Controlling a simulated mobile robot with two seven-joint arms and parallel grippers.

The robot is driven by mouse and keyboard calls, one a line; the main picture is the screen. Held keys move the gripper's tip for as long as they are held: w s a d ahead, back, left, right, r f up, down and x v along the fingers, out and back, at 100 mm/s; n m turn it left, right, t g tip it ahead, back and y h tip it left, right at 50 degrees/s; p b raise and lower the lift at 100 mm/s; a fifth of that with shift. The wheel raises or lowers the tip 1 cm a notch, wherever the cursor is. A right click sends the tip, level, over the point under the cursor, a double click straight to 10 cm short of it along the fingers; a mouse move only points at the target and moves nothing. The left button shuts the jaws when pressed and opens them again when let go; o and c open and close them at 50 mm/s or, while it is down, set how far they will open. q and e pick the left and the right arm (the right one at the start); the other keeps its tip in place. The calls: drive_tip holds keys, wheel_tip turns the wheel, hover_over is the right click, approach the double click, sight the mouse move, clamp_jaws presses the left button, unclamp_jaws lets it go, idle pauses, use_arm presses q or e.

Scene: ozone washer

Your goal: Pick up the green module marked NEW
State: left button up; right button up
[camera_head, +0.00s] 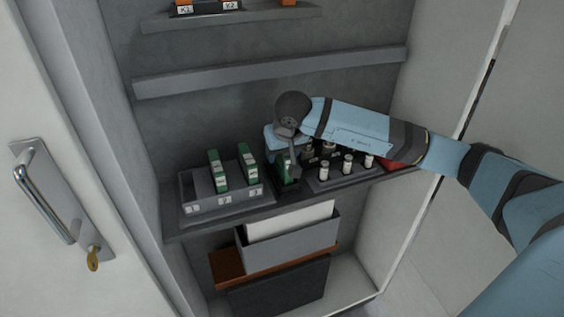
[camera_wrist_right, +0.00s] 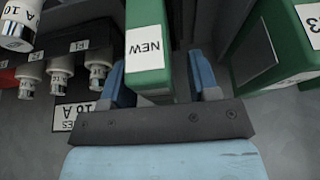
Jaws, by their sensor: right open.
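The green module marked NEW (camera_wrist_right: 148,40) stands upright in the right wrist view, its white label upside down in the picture. My right gripper (camera_wrist_right: 162,82) is open, with one blue finger on each side of the module. I cannot tell whether the fingers touch it. In the head view, the module (camera_head: 287,183) stands on the shelf between the grey tray and the fuse stand. My right gripper (camera_head: 287,162) is over it and hides its upper part. My left gripper is not in view.
The grey tray (camera_head: 228,209) at the left holds two green modules (camera_head: 219,172); one also shows close by in the wrist view (camera_wrist_right: 258,50). The fuse stand (camera_head: 345,178) with several fuses is at the right, beside a red object (camera_head: 396,163). Cabinet walls enclose the shelf.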

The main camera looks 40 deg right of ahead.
clamp_jaws()
